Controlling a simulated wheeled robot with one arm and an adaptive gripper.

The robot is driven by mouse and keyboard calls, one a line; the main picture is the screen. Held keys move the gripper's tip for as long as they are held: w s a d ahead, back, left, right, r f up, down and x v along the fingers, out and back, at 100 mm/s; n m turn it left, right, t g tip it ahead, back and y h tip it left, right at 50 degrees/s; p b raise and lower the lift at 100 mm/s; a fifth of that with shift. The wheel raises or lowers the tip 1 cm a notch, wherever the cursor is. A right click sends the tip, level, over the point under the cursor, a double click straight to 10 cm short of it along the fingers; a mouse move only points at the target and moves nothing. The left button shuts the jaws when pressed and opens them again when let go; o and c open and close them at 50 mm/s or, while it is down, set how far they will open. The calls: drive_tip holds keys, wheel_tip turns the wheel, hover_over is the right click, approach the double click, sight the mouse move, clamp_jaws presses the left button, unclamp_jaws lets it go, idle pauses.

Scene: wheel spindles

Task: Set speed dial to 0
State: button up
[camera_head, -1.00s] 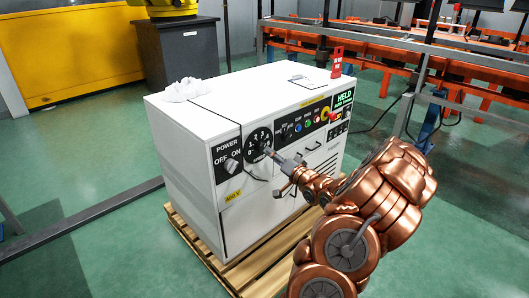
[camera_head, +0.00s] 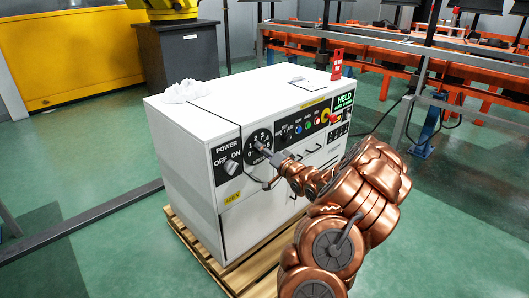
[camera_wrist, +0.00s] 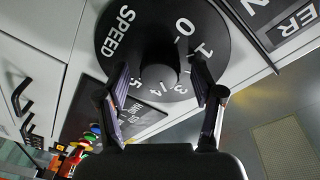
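The speed dial (camera_head: 258,139) is a round black disc with white numbers on the front of the white cabinet. In the wrist view the dial (camera_wrist: 112,45) fills the upper middle, with SPEED, 0, 1, 3, 4 and 5 readable; the 2 seems hidden by a finger. Its dark central knob (camera_wrist: 158,62) stands out toward me. A small white mark shows between 3 and 4; the knob's setting is unclear. My gripper (camera_wrist: 158,72) is open, with one finger on each side of the knob and gaps visible. In the head view my gripper (camera_head: 268,155) covers the dial's lower right.
A power switch (camera_head: 231,167) marked OFF and ON sits left of the dial. The white cabinet (camera_head: 185,140) stands on a wooden pallet (camera_head: 205,262). Green floor is open at left.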

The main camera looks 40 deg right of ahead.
drive_tip(key=c, duration=1.1)
drive_tip(key=shift+n, duration=0.4)
drive_tip(key=shift+d+f+n+t+y+b, duration=0.15)
drive_tip(key=shift+n+y+b, duration=0.45)
drive_tip(key=shift+n+b, duration=2.85)
drive_tip(key=shift+n+t+y+b, duration=0.25)
drive_tip(key=shift+n+y+b, duration=0.65)
drive_tip(key=shift+n, duration=4.85)
drive_tip(key=shift+d+f+n+t+y+b, duration=0.1)
drive_tip(key=shift+n+t+y+b, duration=0.15)
drive_tip(key=shift+n+b, duration=3.35)
drive_tip(key=n+p, duration=0.1)
drive_tip(key=n, duration=0.1)
drive_tip(key=shift+r+n+y+p, duration=0.1)
drive_tip(key=shift+n+y+p, duration=0.2)
drive_tip(key=shift+p, duration=0.1)
